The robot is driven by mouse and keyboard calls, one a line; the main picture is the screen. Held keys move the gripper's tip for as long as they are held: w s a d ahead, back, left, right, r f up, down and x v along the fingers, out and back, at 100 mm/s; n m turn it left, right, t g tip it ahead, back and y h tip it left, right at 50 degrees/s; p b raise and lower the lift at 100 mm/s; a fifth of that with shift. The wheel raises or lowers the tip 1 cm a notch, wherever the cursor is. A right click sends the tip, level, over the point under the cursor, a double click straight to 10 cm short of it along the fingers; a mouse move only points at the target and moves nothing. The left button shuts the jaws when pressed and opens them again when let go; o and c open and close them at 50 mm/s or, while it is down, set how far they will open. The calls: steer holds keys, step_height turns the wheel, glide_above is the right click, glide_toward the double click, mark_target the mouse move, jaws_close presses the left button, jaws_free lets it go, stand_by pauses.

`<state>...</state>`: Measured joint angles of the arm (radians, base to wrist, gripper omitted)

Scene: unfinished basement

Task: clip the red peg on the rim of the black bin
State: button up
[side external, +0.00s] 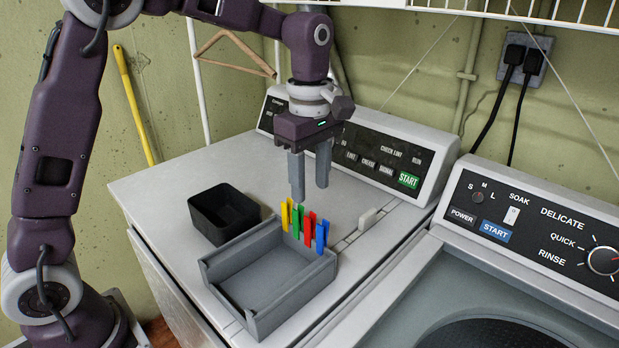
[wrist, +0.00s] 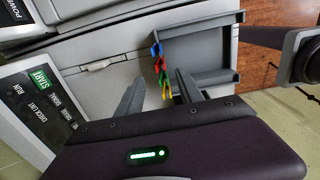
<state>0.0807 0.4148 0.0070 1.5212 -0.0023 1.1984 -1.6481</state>
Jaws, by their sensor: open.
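The red peg (side external: 309,228) stands upright on the back rim of the grey tray, in a row between the green peg (side external: 297,220) and the blue peg (side external: 321,238); the yellow peg (side external: 286,214) is at the row's left end. In the wrist view the red peg (wrist: 159,66) sits near the fingertips. The black bin (side external: 224,213) is left of the tray, empty, its rim bare; in the wrist view it is hard to make out. My gripper (side external: 310,193) is open and empty, fingers pointing down, above and just behind the pegs. It also shows in the wrist view (wrist: 156,92).
The grey tray (side external: 232,310) is empty inside and sits on the white machine top (side external: 160,185). A control panel (side external: 375,155) rises behind my gripper. A second washer (side external: 440,285) stands at the right. The machine top left of the bin is clear.

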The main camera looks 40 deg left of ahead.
mark_target(310, 219)
steer(key=shift+f, duration=4.3)
jaws_close()
steer(key=shift+s+r, duration=0.1)
steer(key=shift+r, duration=0.15)
steer(key=shift+r, duration=2.4)
